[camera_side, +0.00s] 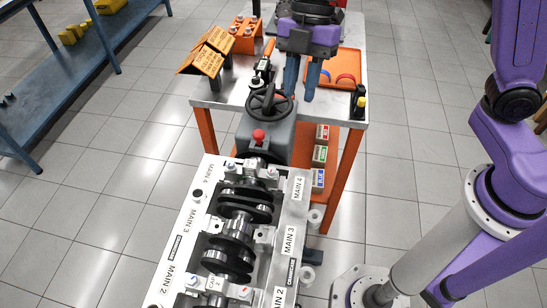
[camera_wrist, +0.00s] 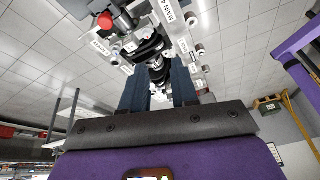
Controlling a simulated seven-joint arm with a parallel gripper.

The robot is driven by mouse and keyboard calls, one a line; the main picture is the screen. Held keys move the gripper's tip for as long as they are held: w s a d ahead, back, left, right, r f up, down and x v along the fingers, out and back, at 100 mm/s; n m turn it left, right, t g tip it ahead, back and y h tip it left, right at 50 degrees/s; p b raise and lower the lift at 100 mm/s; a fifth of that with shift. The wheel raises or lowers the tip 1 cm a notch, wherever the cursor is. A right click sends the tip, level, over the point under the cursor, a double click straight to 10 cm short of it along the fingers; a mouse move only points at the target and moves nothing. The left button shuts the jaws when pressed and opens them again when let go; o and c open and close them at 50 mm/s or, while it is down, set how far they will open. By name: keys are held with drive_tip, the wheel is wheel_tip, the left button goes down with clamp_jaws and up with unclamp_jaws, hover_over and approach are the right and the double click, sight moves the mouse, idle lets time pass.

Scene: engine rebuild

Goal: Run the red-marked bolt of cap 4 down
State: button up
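The engine block (camera_side: 295,215) lies in the lower middle of the side view with its crankshaft (camera_side: 238,228) showing. Cap 4 (camera_side: 252,172) is at the block's far end, beside the MAIN 4 label (camera_side: 299,190). Small bolt heads stand at both ends of this cap; a reddish mark seems to show on the right one (camera_side: 272,172), but it is too small to be sure. My gripper (camera_side: 299,95) is above the bench, beyond cap 4 and apart from it. Its blue fingers are spread with nothing visible between them, also in the wrist view (camera_wrist: 161,70).
A grey stand with a handwheel (camera_side: 268,104) and red knob (camera_side: 258,136) rises behind the block. The bench (camera_side: 215,92) bears orange signs (camera_side: 208,55), a bolt rack (camera_side: 246,38), an orange tray (camera_side: 350,60) and a dark tool with a yellow part (camera_side: 359,100). Coloured boxes (camera_side: 320,155) sit below.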

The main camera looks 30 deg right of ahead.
sight(272, 169)
drive_tip(key=shift+n, duration=0.7)
drive_tip(key=x, duration=0.5)
drive_tip(key=w+a+x, duration=0.1)
drive_tip(key=x, duration=0.5)
drive_tip(key=w+a+x, duration=0.1)
drive_tip(key=x, duration=0.5)
drive_tip(key=shift+w+f, duration=0.1)
drive_tip(key=shift+w, duration=0.1)
clamp_jaws()
